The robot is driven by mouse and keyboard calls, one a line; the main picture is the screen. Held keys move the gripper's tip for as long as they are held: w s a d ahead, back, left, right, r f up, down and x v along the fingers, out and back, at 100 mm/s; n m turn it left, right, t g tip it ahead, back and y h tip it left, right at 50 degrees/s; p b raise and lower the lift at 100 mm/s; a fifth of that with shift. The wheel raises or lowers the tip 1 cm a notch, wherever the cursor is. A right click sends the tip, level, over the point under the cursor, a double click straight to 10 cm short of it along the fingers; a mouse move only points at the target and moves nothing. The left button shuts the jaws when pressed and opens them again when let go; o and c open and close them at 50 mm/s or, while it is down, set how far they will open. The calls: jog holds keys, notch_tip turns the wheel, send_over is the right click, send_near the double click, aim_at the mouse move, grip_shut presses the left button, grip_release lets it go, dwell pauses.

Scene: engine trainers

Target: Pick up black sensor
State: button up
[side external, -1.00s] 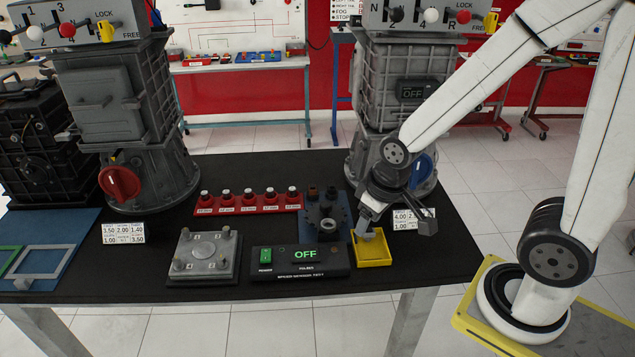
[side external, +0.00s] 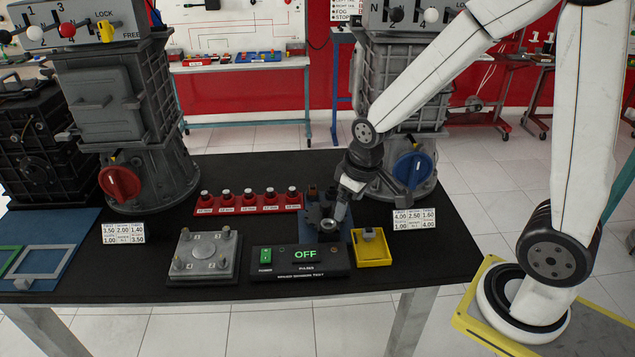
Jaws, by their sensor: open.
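A blue plate (side external: 345,231) on the black table carries several small dark parts, and my gripper hides some of them. A dark ring-shaped part (side external: 328,226) sits near the plate's front, beside my gripper's fingertips. A small dark brown part (side external: 313,191) stands at the back of the plate. I cannot tell which of these is the black sensor. My gripper (side external: 328,213) points down over the plate with its jaws open. Whether the fingers touch any part is not clear.
A yellow tray (side external: 374,261) holding a small grey block (side external: 369,233) stands right of the plate. A black power box (side external: 330,262) reading OFF is in front. A red rack (side external: 245,209) with black knobs lies left. A grey machine with a blue knob (side external: 412,170) stands close behind my gripper.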

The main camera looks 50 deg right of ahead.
jog(key=w+d+f+n, duration=0.15)
jog(key=w+d, duration=0.35)
jog(key=w, duration=0.5)
jog(key=n+g, duration=0.2)
jog(key=n, duration=0.4)
send_over(333, 185)
jog(key=f, duration=0.7)
jog(key=a+f, duration=0.1)
jog(key=f, duration=0.2)
jog(key=shift+f, duration=0.4)
jog(key=shift+d+f, duration=0.35)
jog(key=shift+d, duration=0.15)
jog(key=shift+f, duration=0.1)
jog(key=shift+f, duration=1.2)
jog(key=shift+f, duration=0.1)
